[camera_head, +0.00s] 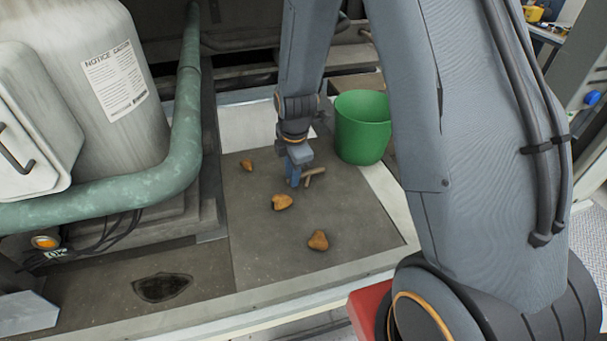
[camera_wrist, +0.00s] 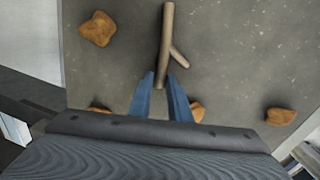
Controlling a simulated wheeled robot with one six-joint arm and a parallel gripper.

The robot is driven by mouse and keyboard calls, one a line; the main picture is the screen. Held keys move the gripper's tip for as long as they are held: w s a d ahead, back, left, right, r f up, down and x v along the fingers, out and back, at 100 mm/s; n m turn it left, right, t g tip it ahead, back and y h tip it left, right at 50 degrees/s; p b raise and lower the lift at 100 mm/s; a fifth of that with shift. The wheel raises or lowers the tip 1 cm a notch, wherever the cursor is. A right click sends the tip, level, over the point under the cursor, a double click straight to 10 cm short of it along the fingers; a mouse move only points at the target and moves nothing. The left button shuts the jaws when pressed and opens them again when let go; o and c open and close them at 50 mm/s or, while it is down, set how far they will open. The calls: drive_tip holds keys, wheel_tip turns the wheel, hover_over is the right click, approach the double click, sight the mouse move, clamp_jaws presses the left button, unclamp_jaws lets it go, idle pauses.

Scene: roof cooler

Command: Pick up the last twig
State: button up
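The brown forked twig (camera_head: 314,174) lies on the dark grey panel, just right of my gripper (camera_head: 294,181) in the head view. In the wrist view the twig (camera_wrist: 166,40) points away from me, with a short side branch on its right. My gripper (camera_wrist: 160,82) shows two blue fingers apart, with nothing held. The twig's near end lines up with the gap between the fingertips. I cannot tell whether the fingertips are level with the twig or above it.
A green bucket (camera_head: 362,128) stands behind and right of the twig. Orange-brown lumps, perhaps dry leaves, lie around: (camera_head: 246,165) is the far one, another (camera_head: 282,202) is nearer, and one (camera_head: 318,240) is at the front. A green pipe (camera_head: 180,150) and tank (camera_head: 105,85) bound the left.

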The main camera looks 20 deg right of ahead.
drive_tip(key=shift+f, duration=0.15)
clamp_jaws()
